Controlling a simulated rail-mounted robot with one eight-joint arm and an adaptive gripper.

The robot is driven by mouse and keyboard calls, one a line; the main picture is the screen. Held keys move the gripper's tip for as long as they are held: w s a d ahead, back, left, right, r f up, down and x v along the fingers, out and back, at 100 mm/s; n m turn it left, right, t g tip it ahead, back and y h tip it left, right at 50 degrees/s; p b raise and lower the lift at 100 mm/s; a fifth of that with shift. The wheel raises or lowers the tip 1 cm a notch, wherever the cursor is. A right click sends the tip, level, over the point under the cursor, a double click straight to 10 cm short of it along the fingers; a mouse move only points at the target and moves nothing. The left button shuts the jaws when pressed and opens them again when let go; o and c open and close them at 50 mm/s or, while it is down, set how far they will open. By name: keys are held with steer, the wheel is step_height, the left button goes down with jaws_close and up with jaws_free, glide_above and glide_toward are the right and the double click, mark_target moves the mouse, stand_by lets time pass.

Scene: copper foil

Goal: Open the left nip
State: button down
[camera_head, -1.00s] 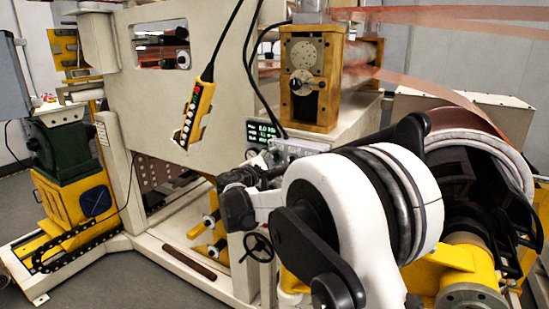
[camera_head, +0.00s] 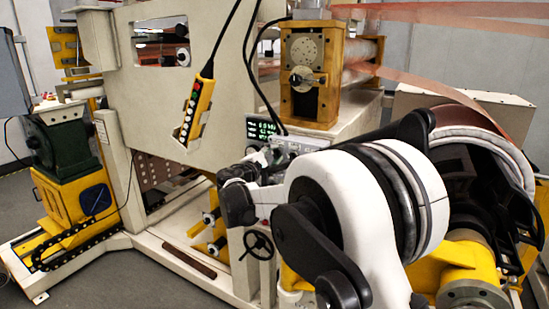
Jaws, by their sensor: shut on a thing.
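The control panel (camera_head: 296,146) with green number displays (camera_head: 262,129) sits on the machine's front, below the yellow roller block (camera_head: 312,103). The block carries a round perforated plate and a black lever (camera_head: 303,79). My gripper (camera_head: 258,160) is small and dark, at the panel's lower left edge under the displays. It is shut on a panel knob, which its fingers and my wrist mostly hide. I cannot make out the knob's exact position. My white and black arm fills the lower right foreground.
A yellow pendant (camera_head: 196,108) with several buttons hangs by a cable left of the panel. A black handwheel (camera_head: 258,245) sits below my wrist. Copper foil (camera_head: 440,88) runs over the right side to a large roll. A green and yellow unit (camera_head: 66,160) stands at left.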

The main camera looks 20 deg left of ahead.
steer(key=m+b, duration=0.3)
steer(key=m, duration=0.2)
steer(key=shift+f+b, duration=0.15)
steer(key=shift+b, duration=0.25)
steer(key=m+b, duration=0.2)
steer(key=m, duration=0.3)
steer(key=shift+m, duration=0.3)
steer(key=shift+b, duration=0.3)
steer(key=c, duration=1.7)
jaws_free()
steer(key=s, duration=0.4)
steer(key=s+a, duration=0.1)
steer(key=s, duration=0.3)
steer(key=s+a, duration=0.1)
steer(key=s, duration=0.3)
